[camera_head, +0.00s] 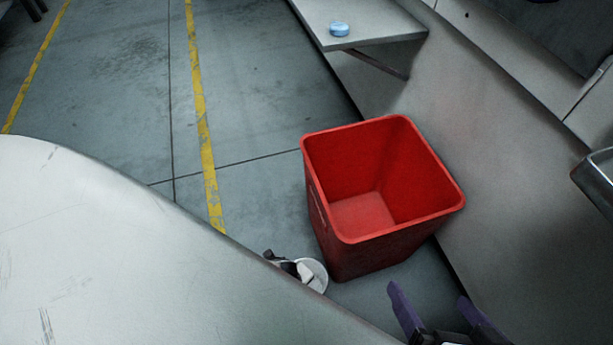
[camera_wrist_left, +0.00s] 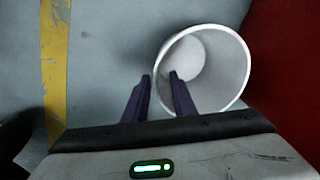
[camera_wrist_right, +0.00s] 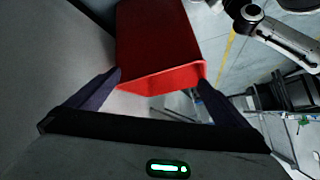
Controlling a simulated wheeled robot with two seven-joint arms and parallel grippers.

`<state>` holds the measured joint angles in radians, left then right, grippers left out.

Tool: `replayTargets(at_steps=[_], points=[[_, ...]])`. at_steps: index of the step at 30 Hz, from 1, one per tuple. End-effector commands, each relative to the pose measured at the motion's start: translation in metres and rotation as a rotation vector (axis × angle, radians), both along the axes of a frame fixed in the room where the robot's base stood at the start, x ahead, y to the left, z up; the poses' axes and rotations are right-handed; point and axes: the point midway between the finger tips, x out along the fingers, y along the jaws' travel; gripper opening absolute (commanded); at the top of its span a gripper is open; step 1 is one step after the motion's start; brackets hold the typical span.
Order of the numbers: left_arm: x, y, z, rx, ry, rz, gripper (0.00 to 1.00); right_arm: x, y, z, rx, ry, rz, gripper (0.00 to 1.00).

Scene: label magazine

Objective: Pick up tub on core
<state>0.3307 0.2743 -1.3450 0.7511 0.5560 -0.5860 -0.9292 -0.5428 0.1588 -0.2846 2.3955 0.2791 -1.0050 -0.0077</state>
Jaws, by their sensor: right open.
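A white round tub (camera_wrist_left: 236,75) with an open top shows in the left wrist view, its pale bottom visible inside. In the head view only part of the tub (camera_head: 318,272) shows past the white surface's edge. My left gripper (camera_wrist_left: 160,76) is at its left rim, one finger outside and the other overlapping the opening. A gap shows between these fingers; I cannot tell whether they press on the wall. No separate core can be made out under the tub. My right gripper (camera_head: 428,293) is open and empty, near the red bin; it also shows in the right wrist view (camera_wrist_right: 159,80).
A red bin (camera_head: 382,250), empty, stands just beyond the tub. It also shows in the right wrist view (camera_wrist_right: 160,45). A blue round item (camera_head: 340,29) lies on a grey shelf (camera_head: 375,18). A grey wall panel (camera_head: 500,180) bounds the right side. Floor to the left is open.

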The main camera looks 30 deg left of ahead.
Motion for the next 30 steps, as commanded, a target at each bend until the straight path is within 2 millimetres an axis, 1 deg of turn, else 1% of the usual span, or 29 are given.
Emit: replayTargets(at_steps=[1, 3, 7, 11, 16, 17, 18, 21, 30], points=[[-0.001, 0.002, -0.016, 0.001, 0.000, 0.000, 0.24, 0.001, 0.003, -0.002, 0.025, -0.020, 0.000, 1.00], [-0.001, 0.004, -0.026, 0.001, 0.000, -0.001, 0.24, 0.002, 0.008, 0.005, 0.057, -0.042, 0.001, 1.00], [0.001, 0.003, -0.037, 0.001, -0.001, -0.001, 0.24, 0.002, 0.013, 0.016, 0.099, -0.070, 0.004, 1.00], [0.002, 0.003, -0.038, 0.001, -0.001, 0.000, 0.24, 0.002, 0.015, 0.022, 0.113, -0.080, 0.004, 1.00], [0.001, 0.003, -0.037, 0.001, -0.001, 0.000, 0.24, 0.002, 0.015, 0.023, 0.113, -0.080, 0.004, 1.00], [0.001, 0.003, -0.037, 0.001, -0.001, 0.000, 0.21, 0.002, 0.015, 0.023, 0.113, -0.079, 0.005, 1.00], [0.001, 0.003, -0.037, 0.001, -0.001, 0.000, 0.14, 0.002, 0.015, 0.023, 0.113, -0.079, 0.005, 1.00], [0.001, 0.003, -0.037, 0.001, -0.001, 0.000, 0.00, 0.002, 0.014, 0.023, 0.112, -0.079, 0.004, 1.00], [0.001, 0.004, -0.037, 0.001, -0.001, 0.000, 0.00, 0.002, 0.014, 0.023, 0.111, -0.078, 0.003, 1.00]])
